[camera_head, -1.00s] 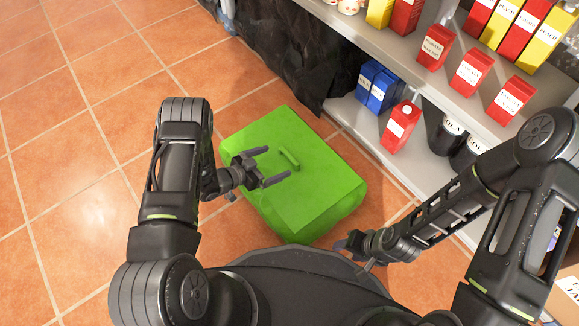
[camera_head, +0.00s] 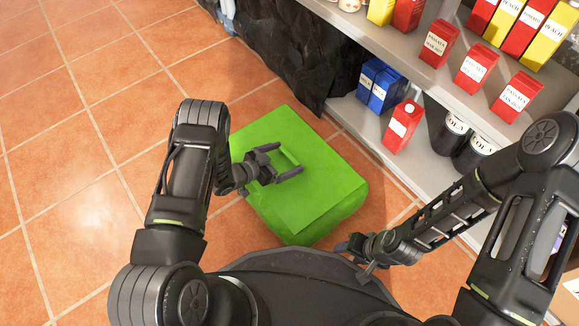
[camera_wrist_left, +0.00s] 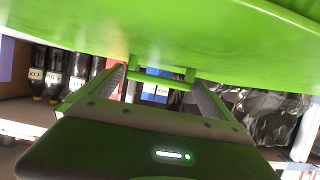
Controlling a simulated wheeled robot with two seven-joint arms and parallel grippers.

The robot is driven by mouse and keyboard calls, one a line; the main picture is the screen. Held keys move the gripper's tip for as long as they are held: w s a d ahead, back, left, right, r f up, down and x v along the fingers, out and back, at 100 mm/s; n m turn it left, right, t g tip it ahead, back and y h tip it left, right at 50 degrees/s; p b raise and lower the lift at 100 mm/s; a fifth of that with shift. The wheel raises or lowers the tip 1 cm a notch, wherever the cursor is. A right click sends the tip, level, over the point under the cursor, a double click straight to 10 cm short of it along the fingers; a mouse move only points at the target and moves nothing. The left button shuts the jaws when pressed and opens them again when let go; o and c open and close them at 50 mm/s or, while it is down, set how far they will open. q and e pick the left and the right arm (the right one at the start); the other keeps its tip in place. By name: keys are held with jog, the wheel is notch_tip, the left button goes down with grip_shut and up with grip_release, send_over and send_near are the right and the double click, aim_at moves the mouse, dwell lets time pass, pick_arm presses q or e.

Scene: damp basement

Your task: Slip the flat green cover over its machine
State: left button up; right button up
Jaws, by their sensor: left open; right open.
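The green cover (camera_head: 330,178) is a broad, flat-topped green shape on the floor in front of me, with a small raised handle (camera_head: 289,154) on top. No separate machine can be told apart; anything under the green is hidden. My left gripper (camera_head: 288,160) is open over the cover, its two fingers on either side of the handle. In the left wrist view the green surface (camera_wrist_left: 200,40) fills the top and the handle (camera_wrist_left: 160,80) shows between the open fingers. My right gripper (camera_head: 345,248) is open, low beside the cover's near right corner, apart from the handle.
A black crumpled heap (camera_head: 300,55) lies behind the cover. The tiled floor (camera_head: 80,150) at left is clear.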

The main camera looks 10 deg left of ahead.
pick_arm(q)
jog(key=shift+c, duration=0.4)
jog(key=c, duration=1.6)
jog(key=shift+o, duration=0.2)
notch_tip(320, 180, up, 10)
jog(key=p, duration=0.4)
jog(key=shift+p, duration=0.4)
jog(key=shift+f, duration=0.1)
